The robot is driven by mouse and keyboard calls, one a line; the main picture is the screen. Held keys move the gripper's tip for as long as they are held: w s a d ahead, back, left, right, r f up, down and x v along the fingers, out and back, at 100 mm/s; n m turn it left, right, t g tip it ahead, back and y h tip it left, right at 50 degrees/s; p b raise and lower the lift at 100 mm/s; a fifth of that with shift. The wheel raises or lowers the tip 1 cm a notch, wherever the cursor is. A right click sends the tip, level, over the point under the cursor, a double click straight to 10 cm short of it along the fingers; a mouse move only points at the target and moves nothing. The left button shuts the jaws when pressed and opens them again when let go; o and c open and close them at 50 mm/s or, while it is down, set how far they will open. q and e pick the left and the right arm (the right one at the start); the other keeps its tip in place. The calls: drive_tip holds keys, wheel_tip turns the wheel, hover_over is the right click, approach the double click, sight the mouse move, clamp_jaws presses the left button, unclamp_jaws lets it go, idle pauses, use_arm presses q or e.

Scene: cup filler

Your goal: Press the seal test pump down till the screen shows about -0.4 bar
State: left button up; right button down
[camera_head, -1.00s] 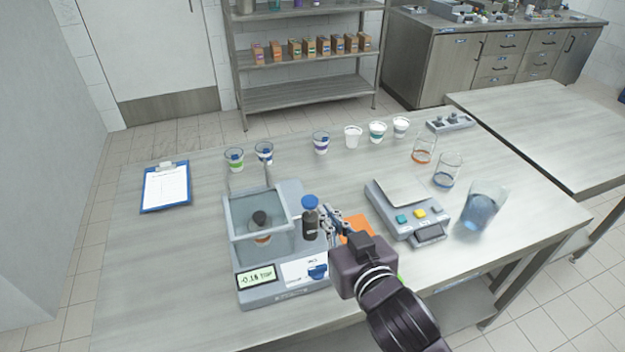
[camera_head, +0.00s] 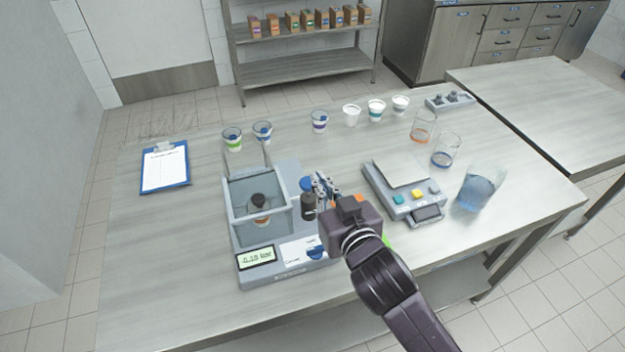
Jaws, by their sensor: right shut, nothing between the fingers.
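The seal tester (camera_head: 283,272) stands at the front left of the steel table. Its clear chamber (camera_head: 238,195) holds a cup with a dark top (camera_head: 259,204). The seal test pump (camera_head: 308,207) is a dark upright cylinder with a blue top (camera_head: 306,184), on the tester's right side. The small screen (camera_head: 257,257) shows a value that looks like -0.18; its text is blurred. My right gripper (camera_head: 321,184) is shut and empty, with its fingertips close beside the pump's blue top, partly covering it. I cannot tell whether they touch. My left gripper is out of view.
A scale (camera_head: 407,190) with coloured buttons stands right of my gripper, with a blue-tinted jug (camera_head: 480,188) beyond it. Several cups stand in a row behind. A clipboard (camera_head: 164,167) lies at the left. An orange piece behind my gripper is mostly hidden.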

drive_tip(key=p, duration=0.1)
hover_over(308, 184)
drive_tip(key=s+d, duration=0.1)
drive_tip(key=s, duration=0.1)
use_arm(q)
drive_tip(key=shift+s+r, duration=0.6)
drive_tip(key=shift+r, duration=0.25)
use_arm(e)
wheel_tip(308, 184, down, 5)
drive_tip(key=shift+w+f, duration=0.1)
drive_tip(key=shift+w, duration=0.05)
use_arm(q)
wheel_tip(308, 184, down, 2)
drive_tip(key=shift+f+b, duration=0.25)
drive_tip(key=shift+b, duration=0.75)
use_arm(e)
wheel_tip(308, 184, down, 4)
drive_tip(key=shift+r, duration=0.15)
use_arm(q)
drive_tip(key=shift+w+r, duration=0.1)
